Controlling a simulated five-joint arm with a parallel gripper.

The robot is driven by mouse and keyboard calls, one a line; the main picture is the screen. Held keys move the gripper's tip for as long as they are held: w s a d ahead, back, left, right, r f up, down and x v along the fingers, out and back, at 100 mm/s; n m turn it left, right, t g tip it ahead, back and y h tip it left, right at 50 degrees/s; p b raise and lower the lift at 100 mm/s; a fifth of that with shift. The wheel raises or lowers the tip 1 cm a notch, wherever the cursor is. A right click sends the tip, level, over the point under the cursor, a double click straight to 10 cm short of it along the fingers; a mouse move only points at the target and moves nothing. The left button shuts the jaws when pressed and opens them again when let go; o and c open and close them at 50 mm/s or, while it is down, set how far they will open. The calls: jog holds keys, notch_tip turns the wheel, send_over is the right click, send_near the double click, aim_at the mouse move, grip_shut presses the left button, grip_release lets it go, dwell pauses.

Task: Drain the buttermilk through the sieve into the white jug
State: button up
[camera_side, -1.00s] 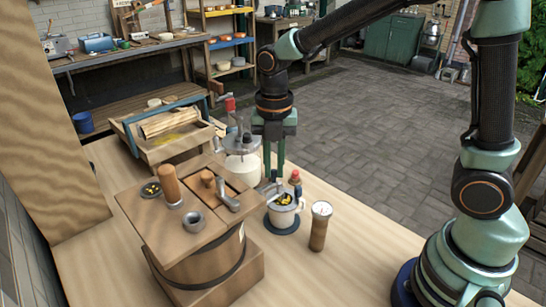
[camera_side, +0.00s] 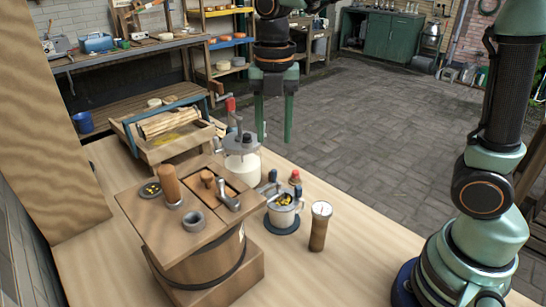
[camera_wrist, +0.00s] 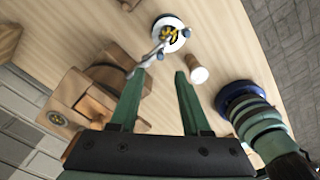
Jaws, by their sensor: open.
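The white jug (camera_side: 284,218) stands on a dark blue round mat (camera_side: 281,228) beside the churn. Yellow bits and a grey metal part, probably the sieve, show at its mouth; buttermilk cannot be made out. The jug also shows at the top of the wrist view (camera_wrist: 184,39). The wooden churn (camera_side: 205,262) stands left of it, with a metal crank-like handle (camera_side: 228,195) at its top edge. My gripper (camera_side: 273,137) is open and empty, high above the table behind the jug. Its spread fingers also show in the wrist view (camera_wrist: 160,78).
A wooden cylinder with a pale dial top (camera_side: 320,226) stands right of the jug. A glass jar with a metal crank lid (camera_side: 243,158) stands behind, and small red- and blue-topped pieces (camera_side: 295,177) stand close by. A wooden tray (camera_side: 168,135) lies back left.

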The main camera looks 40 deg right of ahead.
notch_tip(320, 180, up, 4)
jog(key=shift+f, duration=0.1)
dwell(0.4)
jog(key=s+d+f+m+t, duration=0.1)
jog(key=s+d+m, duration=0.3)
jog(key=m, duration=0.9)
jog(key=s+d+f+m+t, duration=0.2)
jog(key=s+d+m+t, duration=0.2)
jog(key=m, duration=0.9)
jog(key=shift+s+m+t, duration=0.2)
jog(key=shift+m+t, duration=0.1)
dwell(1.3)
